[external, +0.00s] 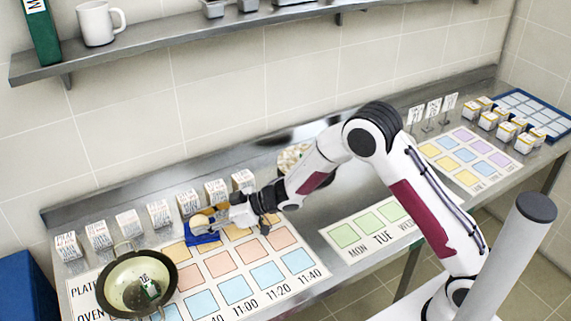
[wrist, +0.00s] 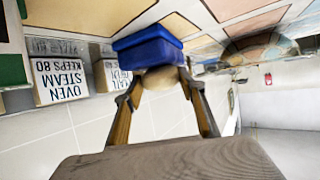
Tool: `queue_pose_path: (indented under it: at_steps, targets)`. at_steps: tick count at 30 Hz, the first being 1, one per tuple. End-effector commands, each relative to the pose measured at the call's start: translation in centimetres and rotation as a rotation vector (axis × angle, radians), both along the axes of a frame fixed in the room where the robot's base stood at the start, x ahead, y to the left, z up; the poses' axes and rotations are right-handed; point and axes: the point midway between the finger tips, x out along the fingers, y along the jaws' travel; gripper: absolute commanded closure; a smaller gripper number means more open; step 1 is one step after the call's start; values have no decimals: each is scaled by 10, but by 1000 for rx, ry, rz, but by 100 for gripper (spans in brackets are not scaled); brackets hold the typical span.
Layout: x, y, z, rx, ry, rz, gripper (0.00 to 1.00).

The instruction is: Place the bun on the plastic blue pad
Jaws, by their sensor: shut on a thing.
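The bun (external: 201,221) is a small round tan thing at the tip of my gripper (external: 217,216). My gripper (wrist: 160,88) is shut on the bun (wrist: 158,80), with one finger on each side of it in the wrist view. The plastic blue pad (external: 205,241) lies on the chart on the counter, just below the bun in the external view. In the wrist view the blue pad (wrist: 148,47) is thick and box-like and borders the bun. I cannot tell whether the bun touches it.
Several printed cartons (external: 159,214) stand along the back of the counter. A dark pan (external: 112,283) with a small labelled thing inside stands at left. A chart with coloured squares (external: 282,238) covers the front. A shelf (external: 180,38) runs above.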

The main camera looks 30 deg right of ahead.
Motion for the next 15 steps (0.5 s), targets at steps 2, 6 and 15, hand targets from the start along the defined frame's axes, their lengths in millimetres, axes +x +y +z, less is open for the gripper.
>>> queue_pose_path:
  at_steps: [2,6,15]
  targets:
    - [0,0,0,1,-1,0,80]
    - [0,0,0,0,0,0,80]
    - [0,0,-3,0,0,0,43]
